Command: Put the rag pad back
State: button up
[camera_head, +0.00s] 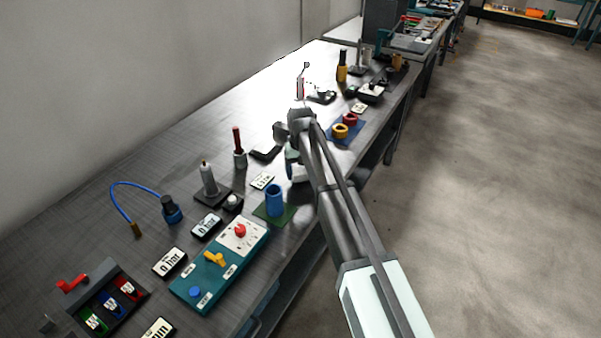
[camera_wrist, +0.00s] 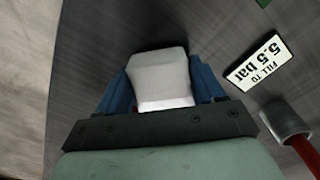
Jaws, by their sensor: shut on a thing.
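The rag pad (camera_wrist: 158,75), a pale grey-white block with rounded edges, sits between the two blue fingers of my gripper (camera_wrist: 161,88) in the wrist view. The gripper is shut on it. Grey bench top shows around the pad; I cannot tell whether the pad touches it. In the head view, my gripper (camera_head: 293,163) is partly hidden behind my arm, over the bench near its front edge. A pale patch at its lower end seems to be the pad. No place for the pad can be made out for certain.
A label reading "FILL TO 5.5 bar" (camera_wrist: 257,66) and a red-handled tool in a grey cup (camera_wrist: 286,120) are close by. A blue cup (camera_head: 275,201) stands on a green mat. Yellow and red rings (camera_head: 345,126) lie on a blue mat. The bench (camera_head: 130,165) is clear toward the wall.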

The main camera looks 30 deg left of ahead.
aim_at(301, 170)
jog(key=shift+f, duration=0.4)
jog(key=shift+f, duration=0.1)
jog(key=o, duration=1)
notch_tip(301, 170, up, 12)
dwell(0.3)
